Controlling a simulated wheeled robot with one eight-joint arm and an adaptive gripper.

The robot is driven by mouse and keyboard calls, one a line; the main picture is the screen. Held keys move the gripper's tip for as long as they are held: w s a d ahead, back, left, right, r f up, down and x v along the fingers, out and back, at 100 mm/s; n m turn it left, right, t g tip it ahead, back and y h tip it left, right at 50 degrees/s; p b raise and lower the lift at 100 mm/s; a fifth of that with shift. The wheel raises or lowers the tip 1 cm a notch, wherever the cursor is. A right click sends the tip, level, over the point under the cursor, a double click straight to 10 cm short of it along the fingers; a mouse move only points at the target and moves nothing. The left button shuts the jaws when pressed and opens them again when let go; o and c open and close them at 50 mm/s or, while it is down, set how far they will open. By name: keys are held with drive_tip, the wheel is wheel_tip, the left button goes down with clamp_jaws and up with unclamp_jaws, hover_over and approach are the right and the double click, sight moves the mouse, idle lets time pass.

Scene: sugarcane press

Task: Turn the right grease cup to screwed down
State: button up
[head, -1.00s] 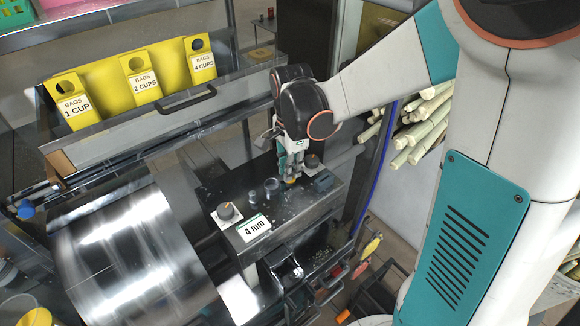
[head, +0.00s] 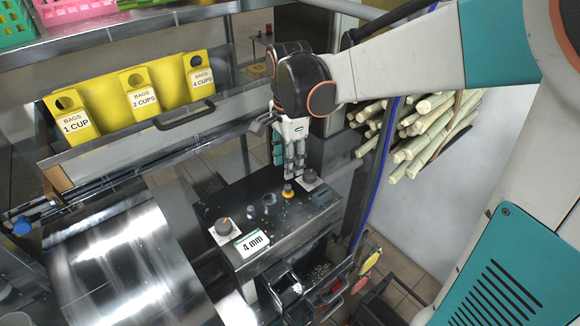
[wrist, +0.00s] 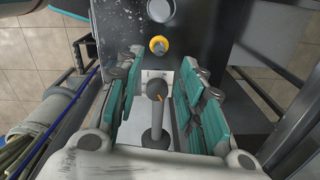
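The right grease cup appears to be a dark grey round knob (head: 310,176) with an orange mark on a white plate, at the right end of the dark metal panel. A similar knob (head: 225,226) stands at the left end beside the "4 mm" label (head: 252,242). My gripper (head: 291,176) points down, close above the panel by the right knob. In the wrist view the same knob (wrist: 156,90) lies between the spread fingers of my gripper (wrist: 161,72), with gaps on both sides. The gripper is open and looks empty. Contact cannot be told from the head view.
A large shiny drum (head: 120,265) stands at left. Sugarcane stalks (head: 430,130) are stacked at right. Yellow bag holders (head: 138,95) stand behind.

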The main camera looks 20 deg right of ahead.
drive_tip(key=shift+s+r, duration=0.2)
drive_tip(key=shift+r, duration=1.95)
drive_tip(key=s+f+n+t+b, duration=0.2)
drive_tip(key=s+n+t, duration=0.5)
drive_tip(key=s+n, duration=0.7)
drive_tip(key=shift+s+n, duration=0.35)
drive_tip(key=shift+n, duration=0.85)
